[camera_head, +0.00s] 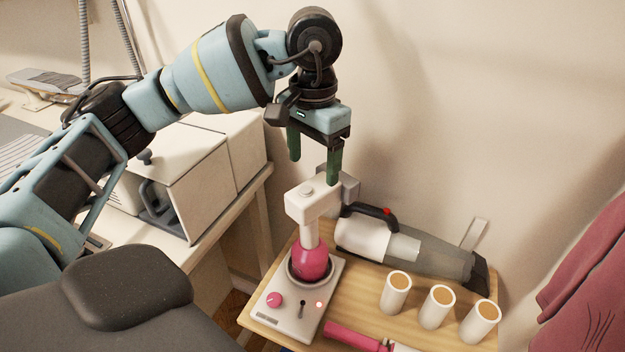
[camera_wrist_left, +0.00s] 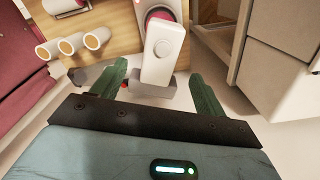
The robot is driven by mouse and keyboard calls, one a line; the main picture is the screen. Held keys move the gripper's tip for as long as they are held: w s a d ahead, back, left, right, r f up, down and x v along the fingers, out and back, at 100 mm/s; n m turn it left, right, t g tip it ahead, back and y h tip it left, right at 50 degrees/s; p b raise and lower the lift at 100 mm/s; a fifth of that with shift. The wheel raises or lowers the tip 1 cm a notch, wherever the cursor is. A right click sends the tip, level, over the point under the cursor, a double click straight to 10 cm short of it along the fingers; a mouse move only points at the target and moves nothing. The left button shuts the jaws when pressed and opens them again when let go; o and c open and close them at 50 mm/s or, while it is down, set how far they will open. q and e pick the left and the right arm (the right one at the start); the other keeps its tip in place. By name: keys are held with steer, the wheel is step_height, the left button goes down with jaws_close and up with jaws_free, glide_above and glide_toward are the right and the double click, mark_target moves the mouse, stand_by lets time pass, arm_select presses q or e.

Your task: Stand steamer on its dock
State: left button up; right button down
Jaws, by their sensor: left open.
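The steamer has a white head (camera_head: 310,202), a white neck and a pink lower body (camera_head: 311,263). It stands upright in the dark round socket of its dock. The dock (camera_head: 293,322) is a white box with a pink knob and a small lit red light. My left gripper (camera_head: 314,168) is open and empty, fingers pointing down just above the steamer's head. In the left wrist view the steamer's head (camera_wrist_left: 164,48) shows between the two fingers (camera_wrist_left: 156,72); whether they touch it I cannot tell. My right gripper is not in view.
The dock sits on a wooden table (camera_head: 353,304). A handheld vacuum (camera_head: 405,246) lies behind it against the wall. Several white cylinders with tan tops (camera_head: 437,308) stand at the right. A pink-handled item (camera_head: 352,337) lies in front. A white machine (camera_head: 188,178) stands left.

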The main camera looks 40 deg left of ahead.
arm_select(q)
steer(key=shift+r, duration=1.85)
stand_by(0.7)
